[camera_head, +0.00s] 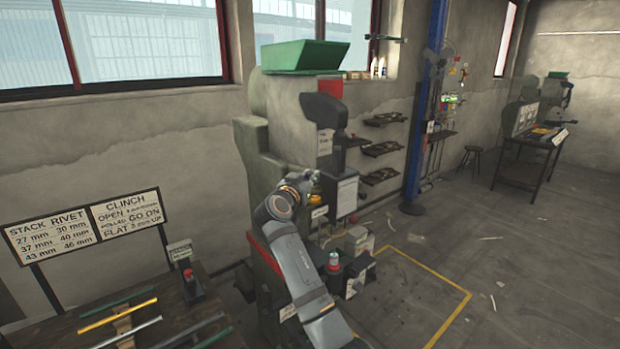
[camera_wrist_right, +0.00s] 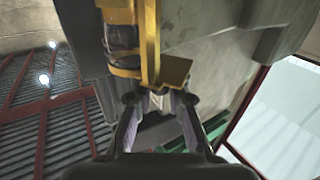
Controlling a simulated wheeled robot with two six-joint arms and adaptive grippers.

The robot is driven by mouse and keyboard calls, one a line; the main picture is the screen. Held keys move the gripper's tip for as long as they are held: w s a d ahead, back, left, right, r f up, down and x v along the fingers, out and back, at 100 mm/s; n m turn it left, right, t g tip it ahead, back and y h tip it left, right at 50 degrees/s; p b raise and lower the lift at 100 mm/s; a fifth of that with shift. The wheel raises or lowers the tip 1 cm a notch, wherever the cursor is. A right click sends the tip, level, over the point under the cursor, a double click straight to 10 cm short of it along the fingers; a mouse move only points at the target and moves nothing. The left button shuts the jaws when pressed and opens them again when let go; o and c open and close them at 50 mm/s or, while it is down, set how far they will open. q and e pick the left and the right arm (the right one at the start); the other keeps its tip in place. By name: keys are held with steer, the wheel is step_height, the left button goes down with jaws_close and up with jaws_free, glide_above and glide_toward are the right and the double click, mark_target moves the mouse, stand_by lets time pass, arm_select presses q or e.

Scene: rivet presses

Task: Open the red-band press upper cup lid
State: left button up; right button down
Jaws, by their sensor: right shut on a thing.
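The press with the red band (camera_head: 330,87) stands in the middle of the head view, with a grey-green body (camera_head: 275,115) and a dark head (camera_head: 325,110). My right gripper (camera_head: 308,182) is against the press front, below the dark head; its fingers are small there. In the right wrist view my right gripper (camera_wrist_right: 160,103) is closed on a small pale part (camera_wrist_right: 158,98) just below a yellow bracket (camera_wrist_right: 170,72). I cannot tell whether this part belongs to the upper cup lid, or how far the lid is open. My left gripper is not in view.
A green hopper (camera_head: 305,55) tops the press. A white label plate (camera_head: 347,195) is right of my gripper. A bench with rods (camera_head: 120,320) and sign boards (camera_head: 90,230) is at left. Wall shelves (camera_head: 383,148) hang behind. The floor at right is mostly clear.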

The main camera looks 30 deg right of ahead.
steer(key=shift+w+a+n+t+y, duration=0.15)
steer(key=shift+n+t+y, duration=0.75)
steer(key=shift+n+t, duration=0.15)
steer(key=shift+w+a+n+t+y, duration=0.1)
steer(key=shift+a+n+t+y, duration=0.1)
steer(key=shift+n+t+y, duration=0.6)
steer(key=n+t+y, duration=0.1)
steer(key=n+t+y+p, duration=0.1)
steer(key=y, duration=0.1)
steer(key=shift+w+a+r+y, duration=0.1)
steer(key=shift+w+a+y, duration=0.05)
steer(key=shift+a+y, duration=0.15)
steer(key=shift+a+n+t+y+p, duration=0.2)
steer(key=shift+n+t+y+p, duration=0.15)
steer(key=shift+n+y+p, duration=0.4)
steer(key=shift+a+n+t+y+p, duration=0.25)
steer(key=shift+n+y, duration=0.25)
steer(key=shift+y, duration=0.45)
steer(key=c, duration=1.5)
jaws_free()
steer(key=shift+c, duration=0.2)
